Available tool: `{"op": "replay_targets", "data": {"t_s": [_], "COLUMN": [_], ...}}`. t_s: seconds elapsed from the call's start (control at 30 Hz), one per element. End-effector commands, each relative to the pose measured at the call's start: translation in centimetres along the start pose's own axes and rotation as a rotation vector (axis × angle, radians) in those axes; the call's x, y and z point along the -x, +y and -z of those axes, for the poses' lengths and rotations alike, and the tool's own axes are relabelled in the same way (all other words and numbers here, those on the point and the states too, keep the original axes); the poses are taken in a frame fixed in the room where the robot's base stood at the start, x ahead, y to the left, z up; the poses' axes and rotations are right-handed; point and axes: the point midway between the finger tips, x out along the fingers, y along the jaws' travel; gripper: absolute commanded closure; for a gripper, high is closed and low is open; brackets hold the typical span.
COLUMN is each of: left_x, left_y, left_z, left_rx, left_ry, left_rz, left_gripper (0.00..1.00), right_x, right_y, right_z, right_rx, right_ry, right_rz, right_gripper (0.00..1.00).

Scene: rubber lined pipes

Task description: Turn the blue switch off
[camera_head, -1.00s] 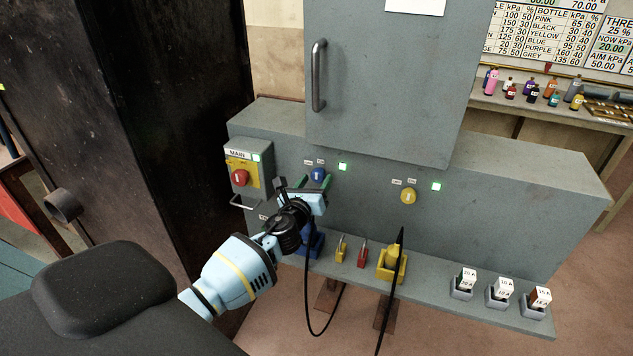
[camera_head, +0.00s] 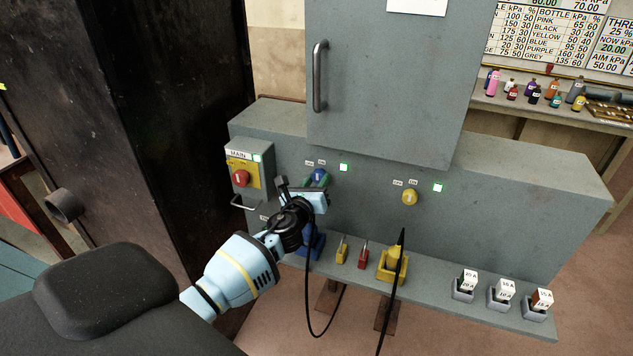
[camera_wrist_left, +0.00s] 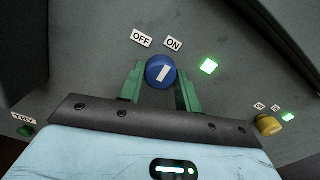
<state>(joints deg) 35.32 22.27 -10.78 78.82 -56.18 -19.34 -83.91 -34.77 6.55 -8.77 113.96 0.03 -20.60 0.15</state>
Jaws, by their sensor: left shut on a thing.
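The blue switch (camera_head: 320,174) is a round knob with a white mark on the grey cabinet's front. In the left wrist view the blue switch (camera_wrist_left: 160,72) sits under the OFF and ON labels, and its white mark tilts to the upper right, towards ON. The green light (camera_wrist_left: 209,66) beside it is lit. My left gripper (camera_head: 316,181) is at the switch, its green fingers on either side of the knob. The left gripper (camera_wrist_left: 160,80) is shut on the knob, whose lower edge is partly hidden. My right gripper is not in view.
A yellow switch (camera_head: 409,197) with a lit green light is to the right. The MAIN box with a red knob (camera_head: 241,178) is to the left. Plugs and a yellow socket (camera_head: 393,264) with a black cable stand on the ledge below. The cabinet door (camera_head: 390,90) overhangs above.

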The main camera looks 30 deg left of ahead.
Motion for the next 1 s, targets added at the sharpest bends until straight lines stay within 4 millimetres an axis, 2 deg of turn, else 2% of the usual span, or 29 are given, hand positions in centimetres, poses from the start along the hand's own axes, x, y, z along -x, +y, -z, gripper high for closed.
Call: {"op": "replay_targets", "data": {"t_s": [0.37, 1.0], "left_x": [0.0, 0.0], "left_y": [0.0, -0.2], "left_z": [0.2, 0.1], "left_rx": [0.217, 0.825], "left_ry": [0.002, 0.001], "left_rz": [-0.001, -0.002], "left_gripper": [0.89, 0.89], "right_x": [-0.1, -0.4], "right_y": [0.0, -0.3], "right_z": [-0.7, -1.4], "right_rx": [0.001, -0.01], "right_ry": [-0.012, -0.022], "right_rz": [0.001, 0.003], "right_gripper": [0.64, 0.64]}}
